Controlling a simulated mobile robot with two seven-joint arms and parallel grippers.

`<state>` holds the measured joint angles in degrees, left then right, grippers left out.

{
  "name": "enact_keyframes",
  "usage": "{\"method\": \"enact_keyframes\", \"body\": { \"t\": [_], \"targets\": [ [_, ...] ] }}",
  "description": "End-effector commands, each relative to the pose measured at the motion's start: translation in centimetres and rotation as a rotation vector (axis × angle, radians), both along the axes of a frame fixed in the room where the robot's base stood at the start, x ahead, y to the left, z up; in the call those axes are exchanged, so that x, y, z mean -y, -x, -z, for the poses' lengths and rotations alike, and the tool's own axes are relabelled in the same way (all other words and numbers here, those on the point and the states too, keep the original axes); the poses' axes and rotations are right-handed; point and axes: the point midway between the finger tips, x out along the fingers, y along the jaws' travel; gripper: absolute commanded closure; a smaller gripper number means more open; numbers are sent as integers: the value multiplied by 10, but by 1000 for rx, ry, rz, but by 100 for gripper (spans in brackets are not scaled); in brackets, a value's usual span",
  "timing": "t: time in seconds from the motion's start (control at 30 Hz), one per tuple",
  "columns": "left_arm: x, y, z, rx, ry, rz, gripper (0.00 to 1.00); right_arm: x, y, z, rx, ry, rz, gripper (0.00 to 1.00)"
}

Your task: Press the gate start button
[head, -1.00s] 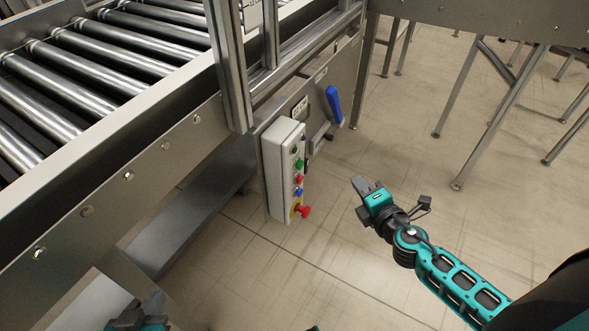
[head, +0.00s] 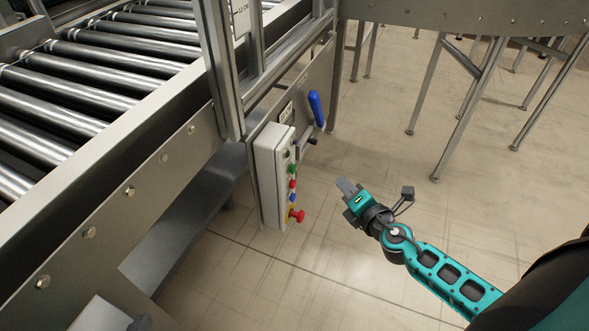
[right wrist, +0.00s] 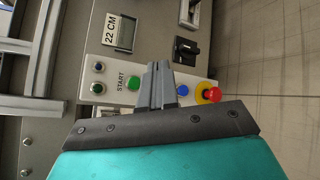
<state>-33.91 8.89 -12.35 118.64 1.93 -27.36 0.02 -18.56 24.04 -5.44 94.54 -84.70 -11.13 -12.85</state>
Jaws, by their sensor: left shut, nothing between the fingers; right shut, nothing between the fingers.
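The control box (head: 267,185) is a pale upright panel on the conveyor's side. Its green start button (head: 294,169) sits above a red and a blue button. In the right wrist view the green button (right wrist: 133,83) is beside the word START. My right gripper (head: 347,187) is shut and empty, to the right of the box and apart from it. In the right wrist view its closed fingers (right wrist: 158,70) show just right of the green button and hide the red button.
A red emergency knob (head: 297,216) sticks out at the box's bottom. A blue handle (head: 316,107) and a black knob (right wrist: 186,50) are nearby. The roller conveyor (head: 110,95) fills the left. Steel table legs (head: 470,105) stand at the back right; floor between is clear.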

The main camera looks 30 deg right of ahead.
Motion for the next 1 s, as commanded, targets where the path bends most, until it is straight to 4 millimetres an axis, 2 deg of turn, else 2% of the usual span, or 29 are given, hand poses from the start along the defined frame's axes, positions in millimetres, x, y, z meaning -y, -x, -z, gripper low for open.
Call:
{"method": "enact_keyframes", "body": {
  "t": [0.27, 0.6, 0.7, 1.0],
  "targets": [
    [1, 0, -7, -2, 4, -3, 100, -9, -11, -2, 2, -4, 1, 100],
    [2, 0, -22, -2, 7, -5, 100, -41, -48, -3, 1, -3, 0, 100],
    [2, 0, -21, -2, 7, -5, 100, -48, -56, -1, 1, -4, 0, 100],
    [1, 0, -22, -2, 6, -5, 100, -57, -67, 0, -1, -2, 1, 100]
  ]
}}
